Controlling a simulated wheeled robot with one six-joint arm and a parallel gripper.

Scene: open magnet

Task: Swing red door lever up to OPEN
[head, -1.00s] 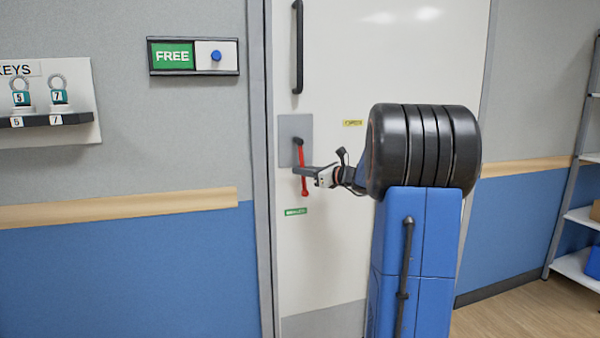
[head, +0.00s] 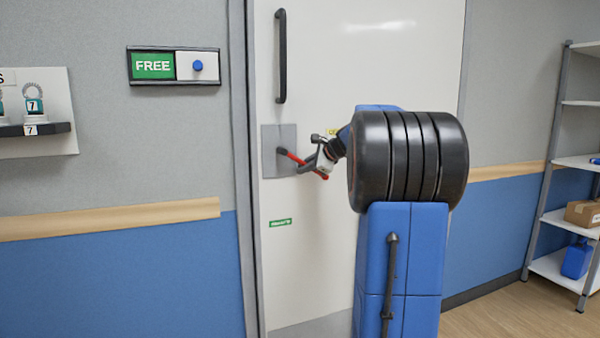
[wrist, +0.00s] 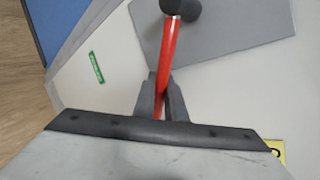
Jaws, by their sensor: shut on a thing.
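The red door lever (head: 291,156) sits on a grey plate (head: 270,160) on the white door (head: 310,240). It slants down to the right from its dark pivot. My gripper (head: 307,165) is on the lever's outer half. In the wrist view my gripper (wrist: 160,98) has its two grey fingers on either side of the red lever (wrist: 172,50), shut on it. The black pivot (wrist: 180,9) shows at the top there. A yellow label (head: 333,132) is to the upper right of the lever, partly hidden by my arm. A green label (head: 280,223) is below the lever.
A black vertical door handle (head: 281,56) is above the lever plate. A FREE sign (head: 174,66) and a key board (head: 40,112) hang on the wall to the left. Shelves (head: 570,215) with a cardboard box (head: 582,213) stand at the far right.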

